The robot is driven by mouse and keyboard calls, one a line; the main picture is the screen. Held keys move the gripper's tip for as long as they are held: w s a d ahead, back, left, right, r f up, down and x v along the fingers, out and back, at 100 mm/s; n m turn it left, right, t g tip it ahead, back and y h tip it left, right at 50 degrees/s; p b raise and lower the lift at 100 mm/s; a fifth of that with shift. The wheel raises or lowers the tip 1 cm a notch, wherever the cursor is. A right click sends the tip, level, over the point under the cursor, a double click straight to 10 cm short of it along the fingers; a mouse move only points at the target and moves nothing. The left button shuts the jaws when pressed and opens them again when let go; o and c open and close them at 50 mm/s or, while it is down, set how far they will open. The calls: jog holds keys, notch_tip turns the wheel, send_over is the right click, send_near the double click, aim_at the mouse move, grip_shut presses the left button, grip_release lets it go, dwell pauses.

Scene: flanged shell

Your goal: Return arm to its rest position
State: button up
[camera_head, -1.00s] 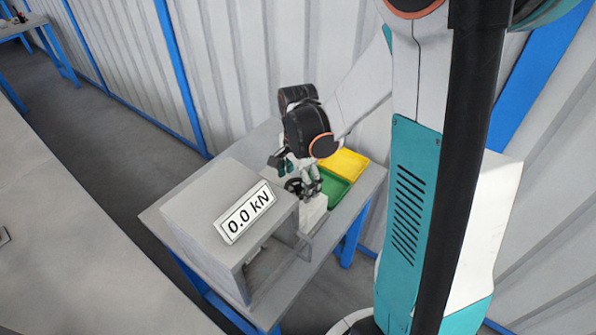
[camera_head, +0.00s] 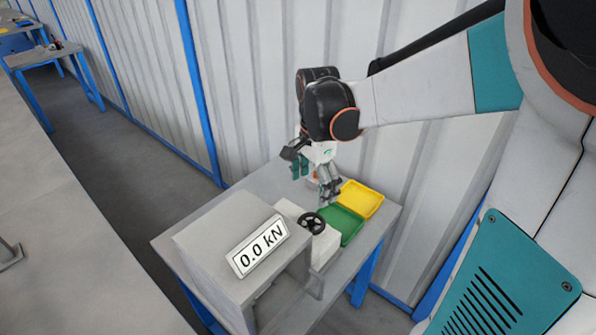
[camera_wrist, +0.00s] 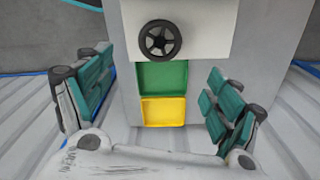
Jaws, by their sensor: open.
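My gripper (camera_head: 316,180) is open and empty, raised above the table near the wall in the head view. Its two teal-padded fingers are spread wide in the wrist view (camera_wrist: 155,105). A black handwheel (camera_head: 312,223) sits on a white block on the table, in front of and below my gripper. The handwheel also shows at the top of the wrist view (camera_wrist: 160,38), apart from the fingers. My arm reaches in from the right.
A grey box with a "0.0 kN" display (camera_head: 262,246) stands on the table (camera_head: 215,215). A green tray (camera_head: 341,226) and a yellow tray (camera_head: 361,199) lie right of the handwheel. A corrugated wall (camera_head: 270,60) rises behind. Another workbench (camera_head: 42,58) stands far left.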

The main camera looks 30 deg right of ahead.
jog(key=shift+a, duration=0.1)
dwell(0.3)
jog(key=s+a+r+n+t, duration=0.1)
jog(key=s+a+n+t, duration=0.1)
jog(key=n, duration=0.3)
jog(key=s+a+r+n+t, duration=0.2)
jog(key=s+a+n, duration=0.2)
jog(key=s+n, duration=0.1)
jog(key=s+a+r+n+t, duration=0.2)
jog(key=s+a+n, duration=0.1)
jog(key=n, duration=0.1)
jog(key=shift+s+a+r+n, duration=0.15)
jog(key=shift+a+r+n, duration=0.1)
jog(key=shift+n, duration=0.15)
jog(key=shift+s+a+f+n+t, duration=0.2)
jog(key=shift+s+n+t, duration=0.4)
jog(key=shift+n, duration=0.4)
